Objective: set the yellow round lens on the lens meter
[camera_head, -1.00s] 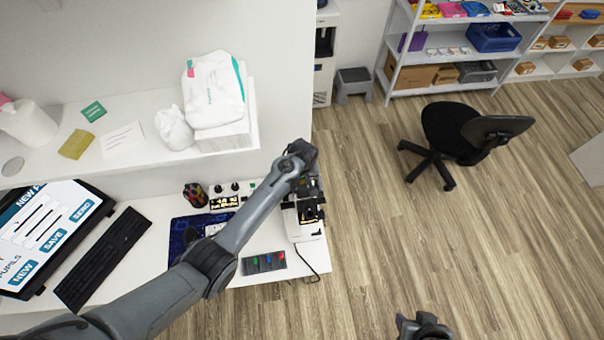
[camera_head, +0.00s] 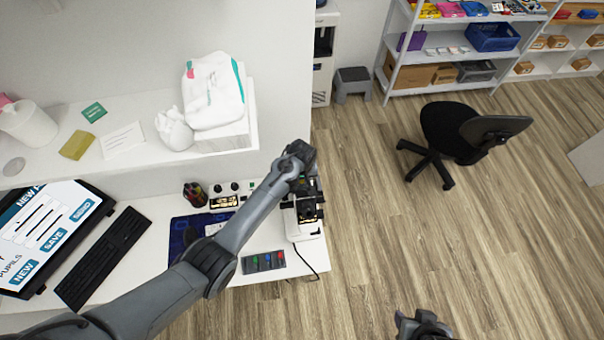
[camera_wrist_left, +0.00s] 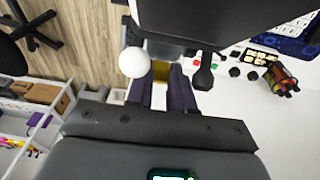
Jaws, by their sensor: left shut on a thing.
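The lens meter (camera_head: 304,227) is a white and black instrument at the right end of the white desk in the head view. My left gripper (camera_wrist_left: 162,80) is over its upper part, largely hidden by my own wrist in the head view. In the left wrist view its two dark fingers are shut on the yellow round lens (camera_wrist_left: 160,70), of which only a small yellow patch shows between them. A dark housing and a white knob lie close beyond the fingertips. I cannot tell whether the lens touches the meter. My right gripper (camera_head: 424,325) shows partly at the bottom edge.
A dark tray (camera_head: 264,262) with green, blue and red pieces lies left of the meter. A pen cup (camera_head: 194,194), keyboard (camera_head: 103,258) and monitor (camera_head: 45,237) stand further left. A shelf (camera_head: 130,150) overhangs the desk's back. Open floor and a chair (camera_head: 460,130) are to the right.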

